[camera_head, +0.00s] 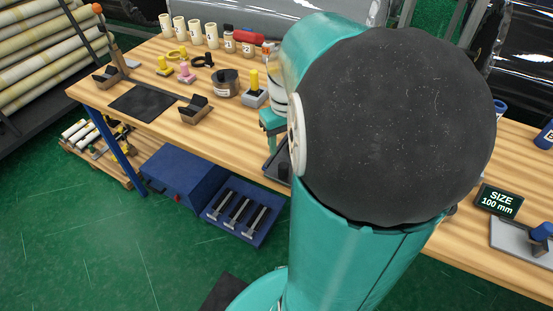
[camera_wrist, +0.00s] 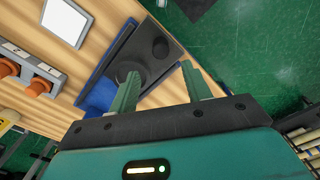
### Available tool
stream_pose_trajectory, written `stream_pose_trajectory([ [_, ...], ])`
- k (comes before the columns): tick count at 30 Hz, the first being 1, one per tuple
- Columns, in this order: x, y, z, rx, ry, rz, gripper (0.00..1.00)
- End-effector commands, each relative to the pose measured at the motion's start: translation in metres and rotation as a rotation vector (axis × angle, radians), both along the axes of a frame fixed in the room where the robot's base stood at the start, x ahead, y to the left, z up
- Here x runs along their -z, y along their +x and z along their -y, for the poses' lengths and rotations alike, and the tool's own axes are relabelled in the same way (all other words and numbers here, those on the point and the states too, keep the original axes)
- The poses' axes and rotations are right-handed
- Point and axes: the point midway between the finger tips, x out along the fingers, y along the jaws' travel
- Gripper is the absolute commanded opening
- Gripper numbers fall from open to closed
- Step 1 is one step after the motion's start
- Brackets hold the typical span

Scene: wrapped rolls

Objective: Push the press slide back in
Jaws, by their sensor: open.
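In the wrist view, a dark grey plate (camera_wrist: 138,48) with a round black piece (camera_wrist: 160,47) on it lies in front of my gripper, beside a blue part (camera_wrist: 100,95). It looks like the press slide, near the bench edge. My gripper (camera_wrist: 159,69) is open, with its two green fingers apart and nothing seen between them. The left finger overlaps the plate in the picture; I cannot tell whether it touches. In the head view, a dark tray-like part (camera_head: 276,164) shows at the bench's front edge, mostly hidden by my arm.
The wooden bench (camera_head: 150,75) carries cradles, a black mat (camera_head: 143,101), stamps and several small rolls at left. A "SIZE 100 mm" sign (camera_head: 498,201) stands at right. A blue box (camera_head: 183,177) and blue tray (camera_head: 242,212) are below the bench.

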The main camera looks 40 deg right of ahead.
Motion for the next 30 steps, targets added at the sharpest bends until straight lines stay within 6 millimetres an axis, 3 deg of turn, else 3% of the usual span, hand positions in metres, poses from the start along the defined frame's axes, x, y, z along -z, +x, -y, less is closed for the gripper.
stream_pose_trajectory([
  [9,0.065,-0.001,0.000,-0.001,0.003,-0.004,0.49],
  [15,0.094,0.001,0.000,-0.001,0.003,-0.002,0.49],
  [27,0.103,0.004,0.001,-0.002,0.000,0.000,0.49],
  [30,0.103,0.004,0.001,-0.002,0.000,0.000,0.29],
])
